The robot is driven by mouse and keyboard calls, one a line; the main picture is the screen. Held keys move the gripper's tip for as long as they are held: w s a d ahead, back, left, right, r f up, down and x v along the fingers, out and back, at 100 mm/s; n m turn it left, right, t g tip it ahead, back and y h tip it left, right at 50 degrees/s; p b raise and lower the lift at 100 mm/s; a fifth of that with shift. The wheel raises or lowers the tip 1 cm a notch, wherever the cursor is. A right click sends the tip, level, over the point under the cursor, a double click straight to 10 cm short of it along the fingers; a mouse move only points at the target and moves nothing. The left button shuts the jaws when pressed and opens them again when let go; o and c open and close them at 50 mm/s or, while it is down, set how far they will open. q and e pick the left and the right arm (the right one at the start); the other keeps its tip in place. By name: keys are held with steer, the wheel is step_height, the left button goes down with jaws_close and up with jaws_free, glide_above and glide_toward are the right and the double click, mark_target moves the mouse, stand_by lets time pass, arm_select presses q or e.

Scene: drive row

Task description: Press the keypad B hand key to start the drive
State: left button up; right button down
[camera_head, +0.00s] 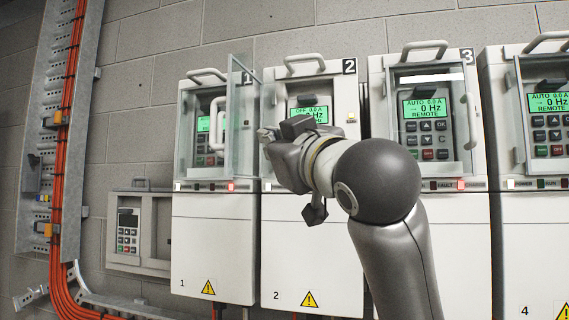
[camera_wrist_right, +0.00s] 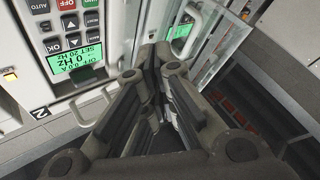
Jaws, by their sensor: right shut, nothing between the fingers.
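Drive 2 (camera_head: 312,240) has a lit green display (camera_head: 318,113) reading OFF and 0 Hz; no letter B is legible. My right gripper (camera_head: 268,136) is shut and empty in front of drive 2, pointing left. In the head view it and the arm hide most of the keys below the display. In the right wrist view drive 2's keypad (camera_wrist_right: 68,22) appears upside down at upper left, with grey, red and green keys and AUTO legible. The shut fingers (camera_wrist_right: 153,62) are right of the keypad, apart from it in that picture. My left gripper is not in view.
A clear door panel (camera_head: 243,110) stands swung out between drives 1 and 2, close to my right gripper. Drive 3 (camera_head: 430,110) is to the right, its red lamp lit. A separate small keypad (camera_head: 128,230) sits in a grey box at lower left.

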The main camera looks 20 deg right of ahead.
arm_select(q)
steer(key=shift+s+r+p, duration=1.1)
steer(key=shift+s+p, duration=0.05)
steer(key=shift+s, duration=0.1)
arm_select(e)
steer(key=w+d, duration=0.5)
steer(key=w, duration=0.1)
steer(key=shift+w+r, duration=0.15)
steer(key=shift+d, duration=0.1)
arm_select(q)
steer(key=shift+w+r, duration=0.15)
arm_select(e)
steer(key=shift+w+d, duration=0.1)
steer(key=shift+w, duration=0.05)
stand_by(0.3)
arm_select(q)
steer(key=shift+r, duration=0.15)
arm_select(e)
steer(key=shift+w+d, duration=0.15)
steer(key=shift+w, duration=0.1)
